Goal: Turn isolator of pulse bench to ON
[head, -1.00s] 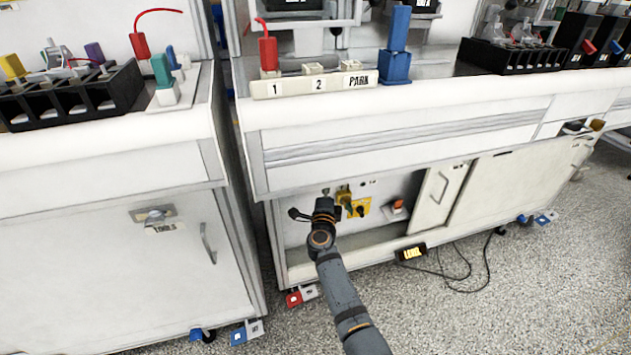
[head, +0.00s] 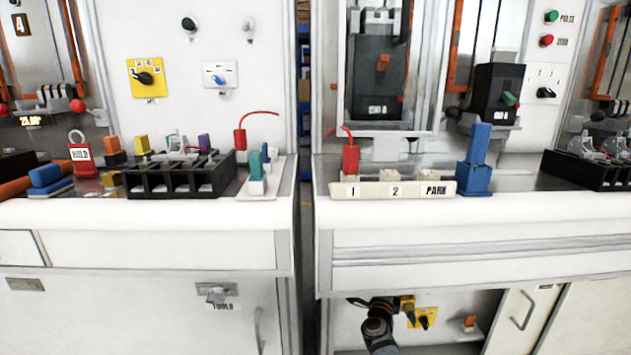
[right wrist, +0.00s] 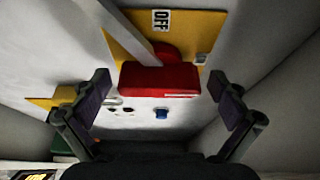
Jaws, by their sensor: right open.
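In the right wrist view a red isolator handle (right wrist: 160,80) sits on a yellow plate (right wrist: 195,28) with an OFF label (right wrist: 161,20). My right gripper (right wrist: 161,97) is open, with one finger on each side of the red handle and gaps to both. In the head view my right arm reaches into the open lower bay of the right-hand bench, and its gripper is mostly hidden. A yellow plate with a black knob (head: 424,321) is just right of it. My left gripper is not in view.
A blue button (right wrist: 161,113) is on the bay wall. An orange-topped switch (head: 469,322) and a cabinet door (head: 526,310) are to the right. The worktop edge (head: 470,218) overhangs the bay. A rack marked 1, 2, PARK (head: 412,189) stands above.

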